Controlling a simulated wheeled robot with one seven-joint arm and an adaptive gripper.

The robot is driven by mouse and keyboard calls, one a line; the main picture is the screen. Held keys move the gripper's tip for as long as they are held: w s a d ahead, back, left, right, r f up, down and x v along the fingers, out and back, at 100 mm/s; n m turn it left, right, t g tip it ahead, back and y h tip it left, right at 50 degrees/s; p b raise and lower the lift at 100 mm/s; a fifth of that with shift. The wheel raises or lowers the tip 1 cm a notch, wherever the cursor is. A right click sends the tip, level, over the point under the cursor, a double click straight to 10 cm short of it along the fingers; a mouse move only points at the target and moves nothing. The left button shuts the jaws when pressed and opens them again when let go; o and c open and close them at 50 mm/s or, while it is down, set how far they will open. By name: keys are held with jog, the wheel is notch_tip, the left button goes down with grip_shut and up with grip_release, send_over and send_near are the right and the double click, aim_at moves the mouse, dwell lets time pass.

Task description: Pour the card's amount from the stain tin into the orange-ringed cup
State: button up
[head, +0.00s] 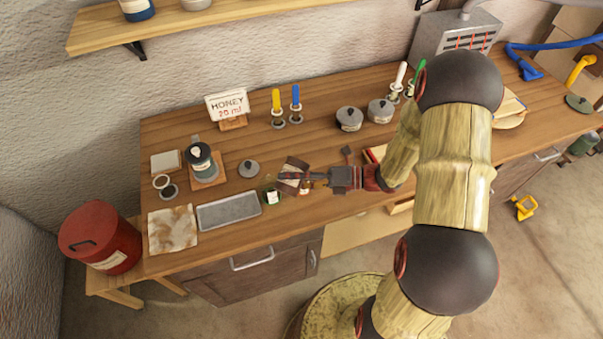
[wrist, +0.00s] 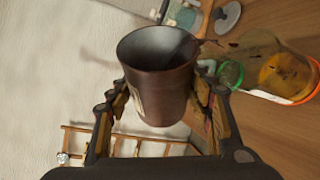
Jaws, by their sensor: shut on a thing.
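The brown stain tin (wrist: 158,82) is between the two fingers of my gripper (wrist: 160,112), which is shut on it. In the head view the tin (head: 292,170) is held above the bench by my gripper (head: 296,178) and looks strongly tilted. The clear cup with an orange ring (wrist: 300,99) is right of the tin's mouth in the wrist view, with an amber patch inside. A dark streak lies between the tin's rim and the cup; I cannot tell surely if it is liquid. In the head view my gripper mostly hides this cup. The card (head: 228,105) reads "HONEY 20 ml".
A grey tray (head: 229,211) and a stained cloth (head: 172,229) lie left. The bench front edge is near.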

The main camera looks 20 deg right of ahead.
jog(key=shift+s+a, duration=0.35)
jog(key=shift+a, duration=0.1)
dwell(0.8)
jog(key=shift+r+n+p, duration=0.5)
jog(key=shift+p, duration=0.25)
jog(key=shift+s+n+h, duration=0.1)
jog(key=shift+n+h, duration=0.5)
jog(key=shift+f+n+h, duration=0.3)
jog(key=shift+f+n, duration=0.2)
jog(key=shift+f, duration=0.2)
jog(key=shift+r+n+t+h, duration=0.3)
jog(key=shift+n+t, duration=0.1)
jog(key=shift+n, duration=0.2)
jog(key=shift+s+a+f+n, duration=0.15)
jog(key=shift+s+f+n, duration=0.05)
jog(key=shift+n, duration=0.1)
